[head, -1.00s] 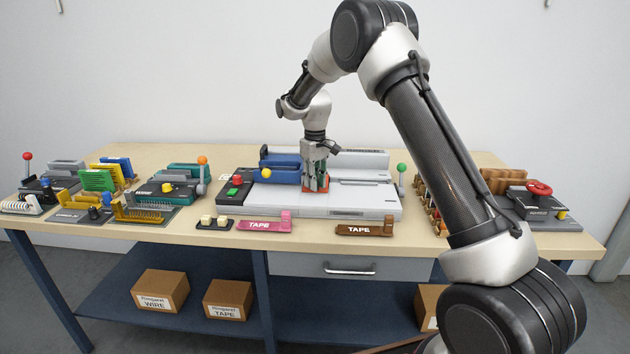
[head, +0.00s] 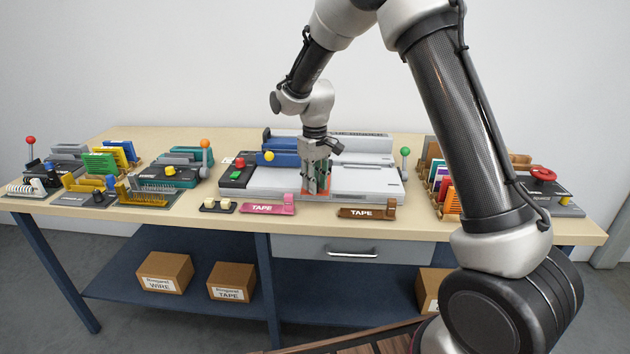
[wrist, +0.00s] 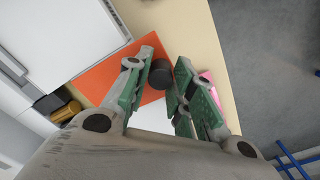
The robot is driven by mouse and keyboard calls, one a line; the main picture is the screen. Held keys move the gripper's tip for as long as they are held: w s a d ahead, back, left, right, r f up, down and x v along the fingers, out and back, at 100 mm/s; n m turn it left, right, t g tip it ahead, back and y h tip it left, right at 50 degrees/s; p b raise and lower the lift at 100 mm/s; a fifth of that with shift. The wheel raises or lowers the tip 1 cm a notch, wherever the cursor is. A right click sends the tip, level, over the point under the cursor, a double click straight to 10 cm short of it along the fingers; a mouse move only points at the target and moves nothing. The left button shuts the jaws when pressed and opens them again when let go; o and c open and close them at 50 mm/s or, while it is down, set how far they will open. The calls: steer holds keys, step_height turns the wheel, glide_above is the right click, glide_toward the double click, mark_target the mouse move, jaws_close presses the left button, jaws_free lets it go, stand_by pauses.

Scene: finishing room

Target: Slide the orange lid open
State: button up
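The orange lid (wrist: 102,75) is a flat orange panel beside the white body of the machine in the wrist view. In the head view, the lid (head: 323,193) shows as a small orange patch behind and around my fingers. A dark round knob (wrist: 187,71) shows between and just past my fingertips, closer to the right finger. My gripper (wrist: 163,85) is open, its green-padded fingers apart. In the head view my gripper (head: 316,188) points down at the lid on the light grey machine (head: 368,183). Whether a finger touches the knob cannot be told.
A pink tape holder (head: 268,208) and a brown one (head: 365,211) lie along the front table edge (head: 330,231). A green-ball lever (head: 405,153) stands right of the machine, and a black panel with buttons (head: 238,175) left. A blue device (head: 285,158) is behind.

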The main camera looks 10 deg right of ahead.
steer(key=shift+o, duration=1.3)
step_height(320, 180, up, 12)
